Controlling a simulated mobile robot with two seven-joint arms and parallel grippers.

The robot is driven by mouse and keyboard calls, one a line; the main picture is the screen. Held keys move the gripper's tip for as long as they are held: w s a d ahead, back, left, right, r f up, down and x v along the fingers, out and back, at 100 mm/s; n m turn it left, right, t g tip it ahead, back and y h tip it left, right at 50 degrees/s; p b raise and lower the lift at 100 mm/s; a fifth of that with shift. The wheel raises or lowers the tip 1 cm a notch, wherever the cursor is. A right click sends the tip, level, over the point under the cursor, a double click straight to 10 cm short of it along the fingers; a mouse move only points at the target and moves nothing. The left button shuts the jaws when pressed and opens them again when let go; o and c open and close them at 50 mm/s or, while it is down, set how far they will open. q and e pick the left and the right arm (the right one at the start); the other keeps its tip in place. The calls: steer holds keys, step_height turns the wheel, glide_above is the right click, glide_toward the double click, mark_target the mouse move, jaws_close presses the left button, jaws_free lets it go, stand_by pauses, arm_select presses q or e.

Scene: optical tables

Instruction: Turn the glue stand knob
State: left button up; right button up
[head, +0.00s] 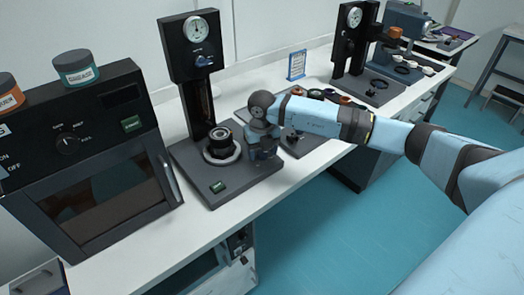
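A black stand (219,178), which looks like the glue stand, is on the white bench left of centre. Its column carries a round white gauge (196,29) at the top, with a small blue knob (204,61) just below it. A dark ringed lens-like part (221,142) sits on its base, and a green button (218,187) is at the front. My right gripper (264,168) hangs over the right side of the base, beside the ringed part and well below the knob. Its fingers are too dark and small to read. My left gripper is out of view.
A dark oven-like box (105,168) with a dial and door stands on the left, with jars (76,68) on top. A second gauge stand (355,55) is farther back right. A small blue-framed sign (297,64) stands behind my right arm. Space right of the knob looks clear.

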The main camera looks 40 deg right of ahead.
mark_target(262, 152)
step_height(262, 152, up, 14)
stand_by(0.6)
steer(key=shift+s+f, duration=0.1)
steer(key=shift+f, duration=0.1)
stand_by(0.3)
